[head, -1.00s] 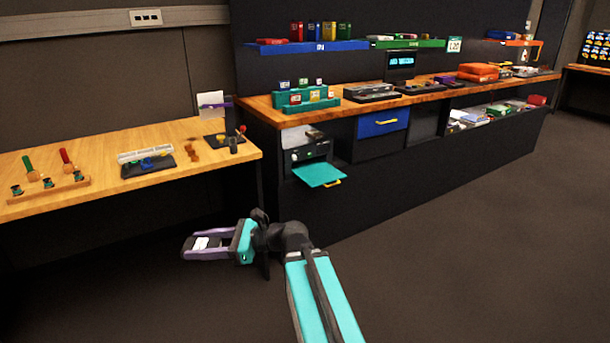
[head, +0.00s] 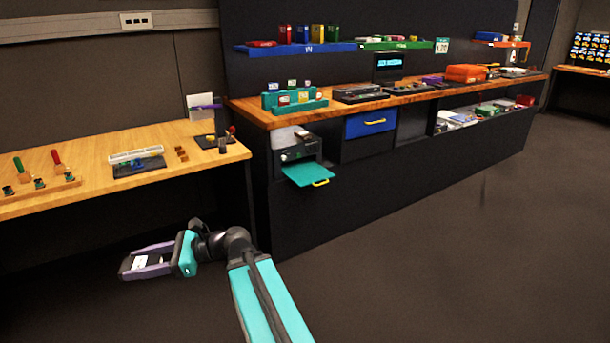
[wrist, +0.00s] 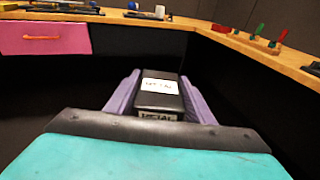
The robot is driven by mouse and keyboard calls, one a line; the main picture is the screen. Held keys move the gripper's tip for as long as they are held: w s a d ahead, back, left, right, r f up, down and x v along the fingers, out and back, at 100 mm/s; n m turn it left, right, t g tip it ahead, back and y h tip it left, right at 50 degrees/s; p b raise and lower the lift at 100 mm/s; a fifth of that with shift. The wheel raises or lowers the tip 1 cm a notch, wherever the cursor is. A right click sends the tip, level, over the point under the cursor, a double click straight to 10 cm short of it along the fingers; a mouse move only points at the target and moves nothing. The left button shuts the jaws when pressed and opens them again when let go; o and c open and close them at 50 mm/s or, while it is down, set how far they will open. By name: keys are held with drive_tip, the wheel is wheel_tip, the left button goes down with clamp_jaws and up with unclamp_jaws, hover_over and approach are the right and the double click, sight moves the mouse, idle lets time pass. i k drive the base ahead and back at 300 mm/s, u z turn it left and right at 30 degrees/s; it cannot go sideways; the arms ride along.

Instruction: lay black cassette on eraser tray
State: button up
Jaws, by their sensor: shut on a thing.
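My gripper (head: 132,265) is shut on the black cassette (head: 154,260), low over the dark floor in front of the left wooden table. In the wrist view the cassette (wrist: 158,101) lies between the two purple fingers, with a white label on top and a lettered strip on its near end. It touches nothing but the gripper. I cannot pick out the eraser tray for certain. Small trays and tools sit on a wooden desktop at the upper left of the wrist view, too cut off to identify.
The left table (head: 60,150) holds a dark tray (head: 140,168) and a rack of handled tools (head: 38,187). A teal flap (head: 308,174) juts from the black counter. A pink drawer (wrist: 45,38) fronts the wrist-view desk. Open floor lies right.

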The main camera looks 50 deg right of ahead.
sight(303, 173)
drive_tip(key=z, duration=0.05)
drive_tip(key=i, duration=1)
drive_tip(key=u, duration=0.05)
